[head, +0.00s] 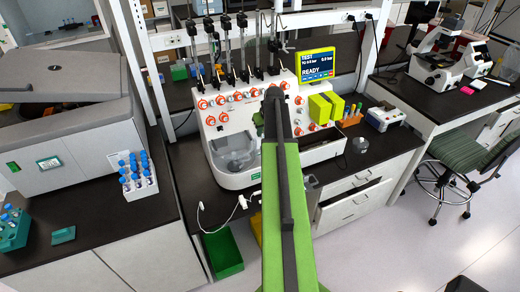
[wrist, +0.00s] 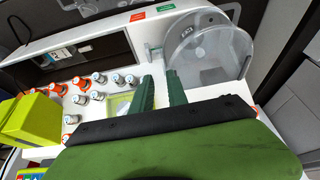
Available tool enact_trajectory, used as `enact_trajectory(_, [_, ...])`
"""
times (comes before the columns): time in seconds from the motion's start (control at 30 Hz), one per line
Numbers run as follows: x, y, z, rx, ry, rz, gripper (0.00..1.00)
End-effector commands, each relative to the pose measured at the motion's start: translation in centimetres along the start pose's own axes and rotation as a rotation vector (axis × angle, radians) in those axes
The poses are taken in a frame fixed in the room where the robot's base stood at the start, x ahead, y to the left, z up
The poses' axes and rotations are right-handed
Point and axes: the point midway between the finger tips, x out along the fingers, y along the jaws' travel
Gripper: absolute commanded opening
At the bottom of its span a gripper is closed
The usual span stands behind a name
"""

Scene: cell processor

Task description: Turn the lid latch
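The cell processor (head: 208,125) is a white machine on the dark bench, with orange-and-white knobs on its front. Its clear round lid (wrist: 208,50) is at the upper right in the wrist view and also shows left of my arm in the head view (head: 236,158). A small pale piece (wrist: 155,54) at the lid's left edge may be the latch; its detail is too small to tell. My gripper (wrist: 160,77) has two dark green fingers, apart with nothing between them, just below that piece. Whether they touch anything I cannot tell. In the head view my arm hides most of the gripper.
A rack of blue-capped tubes (head: 137,176) stands on the left bench. A green bin (head: 222,252) is on the floor. A stool (head: 462,152) stands at right.

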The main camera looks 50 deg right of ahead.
Motion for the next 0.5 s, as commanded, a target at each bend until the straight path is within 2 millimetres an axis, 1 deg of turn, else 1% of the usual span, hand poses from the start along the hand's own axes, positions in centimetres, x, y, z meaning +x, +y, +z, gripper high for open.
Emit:
enact_trajectory(0.03, [-0.1,1.8,-0.1,0.011,0.008,0.007,0.19])
enact_trajectory(0.1, [-0.2,2.8,0.0,0.015,0.015,0.013,0.19])
enact_trajectory(0.23, [-0.1,3.0,0.1,0.016,0.017,0.014,0.19])
enact_trajectory(0.33, [0.4,3.0,0.1,0.016,0.016,0.014,0.19])
enact_trajectory(0.43, [1.5,3.0,0.2,0.016,0.016,0.014,0.19])
enact_trajectory(0.5, [2.7,3.0,0.3,0.016,0.016,0.014,0.19])
